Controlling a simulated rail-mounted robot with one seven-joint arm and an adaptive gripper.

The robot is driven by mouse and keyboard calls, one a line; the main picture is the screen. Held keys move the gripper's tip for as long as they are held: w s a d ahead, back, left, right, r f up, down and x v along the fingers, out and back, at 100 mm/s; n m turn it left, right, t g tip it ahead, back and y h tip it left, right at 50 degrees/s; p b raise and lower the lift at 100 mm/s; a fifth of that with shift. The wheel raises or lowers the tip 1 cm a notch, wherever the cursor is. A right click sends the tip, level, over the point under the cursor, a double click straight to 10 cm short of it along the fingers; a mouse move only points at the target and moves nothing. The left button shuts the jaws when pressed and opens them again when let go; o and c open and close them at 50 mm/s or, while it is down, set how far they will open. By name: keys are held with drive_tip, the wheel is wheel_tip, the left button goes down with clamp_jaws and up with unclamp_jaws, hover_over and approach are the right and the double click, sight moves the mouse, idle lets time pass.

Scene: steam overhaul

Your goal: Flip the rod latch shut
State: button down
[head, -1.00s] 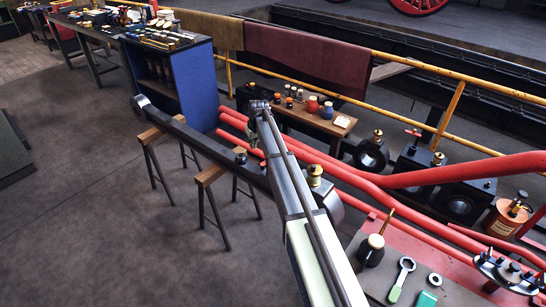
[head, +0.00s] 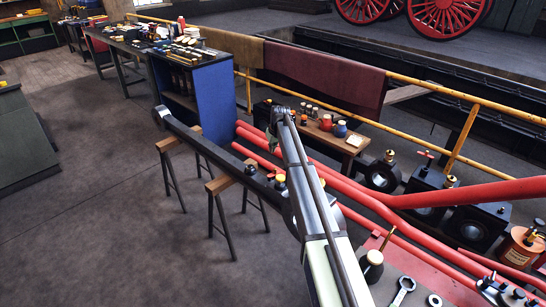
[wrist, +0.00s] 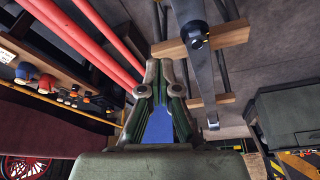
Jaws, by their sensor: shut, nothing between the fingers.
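The long black rod (head: 205,147) lies across wooden trestles, its small far end toward the back left. A small dark fitting (head: 250,168) stands on the rod near the closer trestle. In the wrist view the rod (wrist: 204,82) runs down the right of the fingers, with a bolt-like fitting (wrist: 197,42) on it. I cannot make out which part is the latch or how it stands. My gripper (wrist: 166,74) is shut and empty, apart from the rod in the wrist view. In the head view my gripper (head: 274,134) is small and partly hidden by my arm.
Red pipes (head: 375,205) and a low wooden table (head: 335,140) with jars lie right of the rod. A blue cabinet (head: 215,97) stands behind. A red bench (head: 400,265) with tools is at the lower right. The floor (head: 110,220) left of the trestles is clear.

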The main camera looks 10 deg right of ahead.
sight(274, 172)
wheel_tip(274, 172, down, 9)
drive_tip(key=p, duration=0.4)
drive_tip(key=shift+s+d, duration=0.15)
drive_tip(key=shift+s, duration=0.3)
drive_tip(key=shift+d, duration=0.1)
